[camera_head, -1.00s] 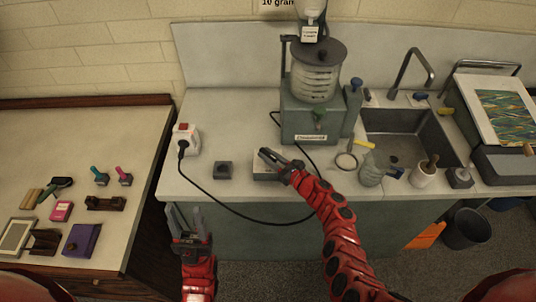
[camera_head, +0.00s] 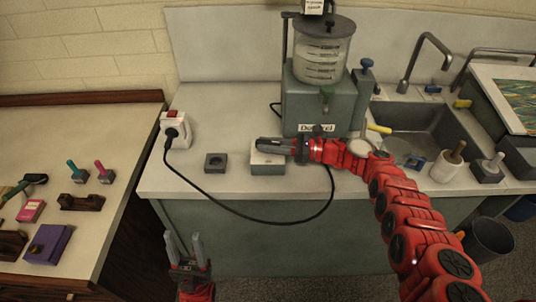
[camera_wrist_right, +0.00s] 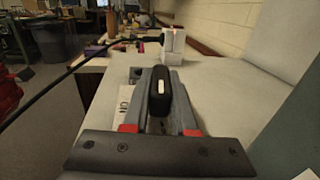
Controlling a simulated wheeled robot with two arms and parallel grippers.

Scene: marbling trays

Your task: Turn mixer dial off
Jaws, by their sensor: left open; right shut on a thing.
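The mixer (camera_head: 318,85) stands at the back of the counter with a clear ribbed vessel on its grey-green base. In front of it is a low control box (camera_head: 267,168) with a pale top. In the right wrist view, its black dial knob (camera_wrist_right: 160,92) with a white mark sits between my fingers, beside a plate lettered "ON" (camera_wrist_right: 125,97). My right gripper (camera_head: 263,145) lies over the box, pointing left, shut on the knob. The knob is hidden in the head view. My left gripper (camera_head: 184,250) is open and empty in front of the counter's edge.
A small dark square block (camera_head: 216,162) sits left of the box. A white socket with a red switch (camera_head: 174,130) has a black cable (camera_head: 235,214) looping over the counter front. A sink (camera_head: 420,128) is at right; a side table (camera_head: 110,135) with tools is at left.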

